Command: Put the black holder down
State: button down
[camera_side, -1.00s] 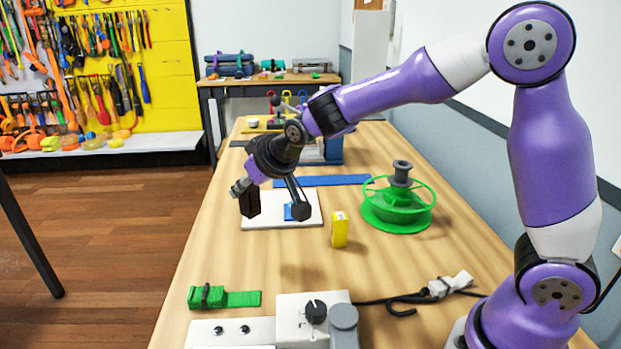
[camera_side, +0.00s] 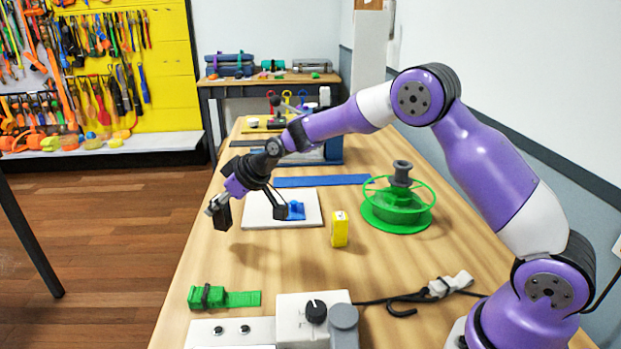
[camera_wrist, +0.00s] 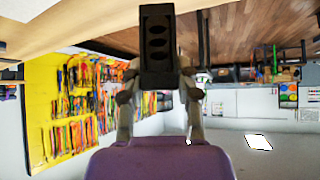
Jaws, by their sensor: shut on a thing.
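The black holder (camera_side: 222,217) is a small dark block held at the tip of my gripper (camera_side: 214,205) in the side view. It appears to hang in the air near the left edge of the wooden table. In the wrist view the black holder (camera_wrist: 157,25) shows a dark face with several recesses, held between the grey fingers of my gripper (camera_wrist: 158,85). The gripper is shut on it. Part of the holder is hidden by the fingers in the side view.
A white board (camera_side: 262,218) with a blue piece (camera_side: 296,211) lies to the right. A yellow block (camera_side: 340,229), green spool (camera_side: 397,212), blue strip (camera_side: 322,181), green strap (camera_side: 240,298) and white control box (camera_side: 290,305) are around. The table's left front (camera_side: 215,262) is clear.

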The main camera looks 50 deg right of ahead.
aim_at(228, 214)
jog(key=shift+f, duration=1.95)
jog(key=c, duration=0.6)
grip_release()
jog(key=shift+f, duration=0.15)
jog(key=shift+s+d+r, duration=0.1)
jog(key=shift+r, duration=0.2)
jog(key=s+d+r+m+g+h, duration=0.1)
jog(key=s+d+r, duration=0.1)
jog(key=s+r, duration=0.65)
jog(key=s+d+r+m+g+h, duration=0.15)
jog(key=s+r, duration=0.35)
jog(key=s, duration=0.7)
jog(key=shift+m+h, duration=0.45)
jog(key=shift+m, duration=0.5)
jog(key=s, duration=0.3)
jog(key=s+d, duration=0.1)
jog(key=s, duration=0.3)
jog(key=s+d, duration=0.1)
jog(key=s, duration=0.3)
jog(key=shift+s+f, duration=0.15)
jog(key=shift+f, duration=0.05)
